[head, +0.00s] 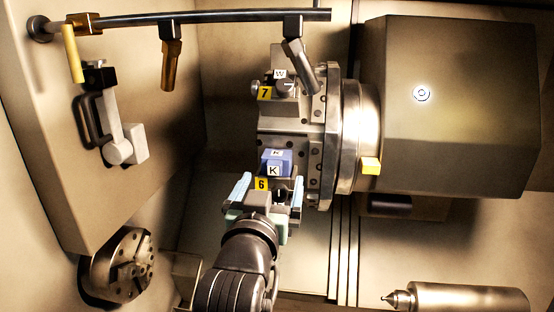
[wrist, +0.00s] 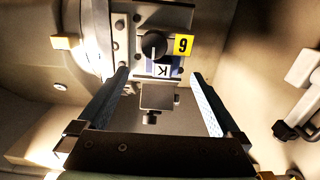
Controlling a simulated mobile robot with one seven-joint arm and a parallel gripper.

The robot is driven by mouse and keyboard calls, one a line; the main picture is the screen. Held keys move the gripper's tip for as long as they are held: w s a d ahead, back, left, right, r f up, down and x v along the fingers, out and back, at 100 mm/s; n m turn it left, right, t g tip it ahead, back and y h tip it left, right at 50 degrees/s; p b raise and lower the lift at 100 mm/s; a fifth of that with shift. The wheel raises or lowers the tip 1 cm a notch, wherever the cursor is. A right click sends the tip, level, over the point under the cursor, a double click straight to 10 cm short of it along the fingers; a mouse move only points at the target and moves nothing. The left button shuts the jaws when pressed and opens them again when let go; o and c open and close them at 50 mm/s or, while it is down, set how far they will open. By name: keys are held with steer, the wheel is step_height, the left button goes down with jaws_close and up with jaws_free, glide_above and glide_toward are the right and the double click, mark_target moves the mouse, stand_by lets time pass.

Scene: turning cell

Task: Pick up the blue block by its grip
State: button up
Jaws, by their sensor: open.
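The blue block (head: 276,160), labelled K, is seated in the turret face beside the yellow tag 6. In the wrist view the blue block (wrist: 149,70) shows only partly, behind a round black knob with a white line, which looks like its grip (wrist: 154,47). My gripper (head: 269,187) is open, its two light-blue fingers spread, just below the block in the head view. In the wrist view the fingertips of my gripper (wrist: 160,74) stand left and right of the block's line, with nothing held. I cannot tell the remaining depth to the grip.
Another station with a W label (head: 280,74) and yellow tag 7 (head: 264,93) sits above. A large housing (head: 450,110) fills the right. A chuck (head: 124,268) is at lower left, and a pipe (head: 220,17) with nozzles runs along the top.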

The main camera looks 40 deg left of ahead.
mark_target(273, 170)
steer(key=shift+r+p+x, duration=0.2)
steer(key=shift+p+x, duration=1.55)
steer(key=shift+x, duration=0.9)
steer(key=shift+w+a+f, duration=0.15)
steer(key=shift+w+a, duration=0.15)
steer(key=shift+a, duration=0.05)
steer(key=c, duration=1.5)
steer(key=shift+c, duration=0.4)
